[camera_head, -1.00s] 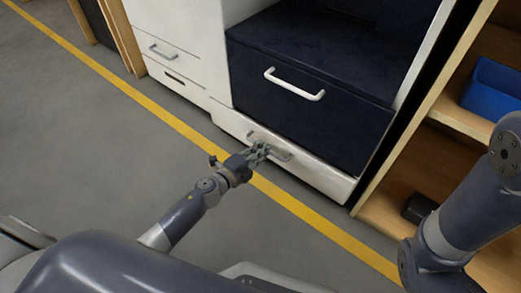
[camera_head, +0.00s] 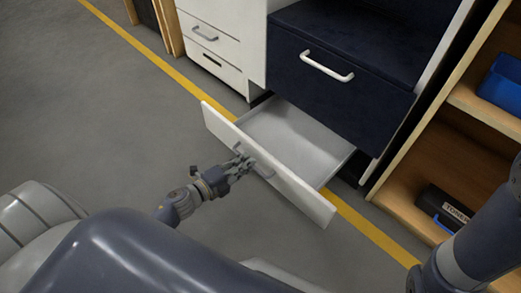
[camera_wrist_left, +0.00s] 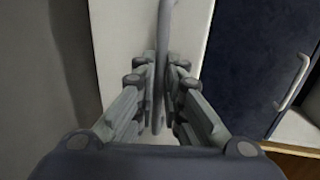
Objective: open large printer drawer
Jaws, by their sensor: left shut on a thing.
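The large white bottom drawer (camera_head: 300,140) of the printer is pulled out, and its tray looks empty. Its white front panel (camera_head: 300,198) carries a grey bar handle (camera_head: 262,172). My left gripper (camera_head: 241,165) is at the handle, shut on it. In the left wrist view the handle (camera_wrist_left: 166,50) runs between the two fingers (camera_wrist_left: 160,95), with the white panel behind it. My right gripper is out of the head view; only part of that arm shows at the lower right.
A dark blue drawer (camera_head: 340,88) with a white handle sits shut above the open one. Smaller white drawers (camera_head: 210,45) stand at the left. A wooden shelf (camera_head: 400,170) at the right holds a blue bin (camera_head: 503,82) and a black box (camera_head: 445,207). Grey floor on the left is clear.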

